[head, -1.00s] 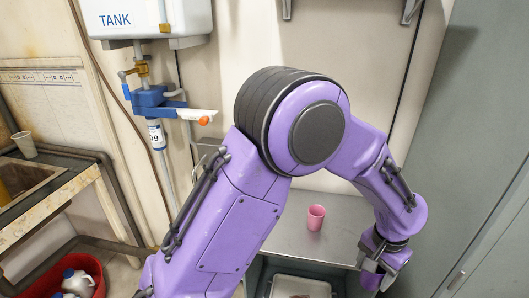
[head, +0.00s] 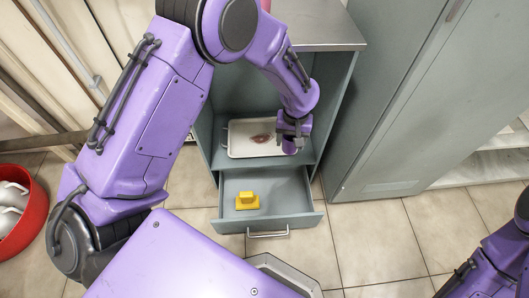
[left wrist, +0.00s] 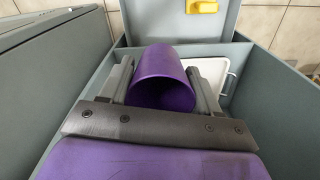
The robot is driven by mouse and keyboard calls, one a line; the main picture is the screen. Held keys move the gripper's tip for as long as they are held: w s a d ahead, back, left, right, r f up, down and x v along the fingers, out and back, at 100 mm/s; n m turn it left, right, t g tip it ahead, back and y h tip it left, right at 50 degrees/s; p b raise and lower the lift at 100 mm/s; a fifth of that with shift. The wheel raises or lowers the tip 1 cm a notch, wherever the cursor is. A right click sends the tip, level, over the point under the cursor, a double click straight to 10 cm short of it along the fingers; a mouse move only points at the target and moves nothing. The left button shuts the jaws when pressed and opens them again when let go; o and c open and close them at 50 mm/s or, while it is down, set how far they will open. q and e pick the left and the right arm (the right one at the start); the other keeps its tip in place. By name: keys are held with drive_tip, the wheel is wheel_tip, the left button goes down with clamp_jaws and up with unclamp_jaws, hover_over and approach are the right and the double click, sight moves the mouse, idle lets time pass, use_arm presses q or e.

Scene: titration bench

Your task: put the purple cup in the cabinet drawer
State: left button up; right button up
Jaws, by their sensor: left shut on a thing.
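The purple cup (left wrist: 165,62) is between the fingers of my left gripper (head: 293,132), which is shut on it. In the left wrist view its dark open mouth faces the camera. In the head view only a small part of the cup (head: 289,147) shows below the fingers. The cabinet drawer (head: 277,192) is pulled open, with a yellow block-like thing (head: 247,201) inside at its left. The gripper and cup appear at the front of the open compartment above the drawer, near the tray's right end. My right gripper is out of view.
A white tray (head: 236,138) with a reddish item stands in the compartment. The steel cabinet top (head: 315,28) is above, with a sliver of a pink thing at the picture's top edge. A tall grey locker (head: 390,90) stands close on the right. The drawer's right half looks clear.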

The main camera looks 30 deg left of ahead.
use_arm(q)
drive_tip(key=d+f+n+b, duration=0.1)
drive_tip(key=f+b, duration=0.6)
drive_tip(key=f, duration=0.5)
drive_tip(key=d+f+n+b, duration=0.1)
drive_tip(key=f+b, duration=0.7)
drive_tip(key=f, duration=0.5)
drive_tip(key=d+f+b, duration=0.1)
drive_tip(key=f+b, duration=0.6)
drive_tip(key=f, duration=0.5)
drive_tip(key=shift+s+f+n, duration=0.1)
drive_tip(key=shift+f+n, duration=0.25)
drive_tip(key=shift+n, duration=0.05)
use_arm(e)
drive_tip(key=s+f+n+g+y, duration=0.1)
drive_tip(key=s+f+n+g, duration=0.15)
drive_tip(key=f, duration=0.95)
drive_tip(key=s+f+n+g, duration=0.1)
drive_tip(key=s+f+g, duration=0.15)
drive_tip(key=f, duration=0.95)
use_arm(q)
wheel_tip(320, 180, down, 4)
drive_tip(key=b, duration=0.3)
drive_tip(key=shift+r, duration=0.1)
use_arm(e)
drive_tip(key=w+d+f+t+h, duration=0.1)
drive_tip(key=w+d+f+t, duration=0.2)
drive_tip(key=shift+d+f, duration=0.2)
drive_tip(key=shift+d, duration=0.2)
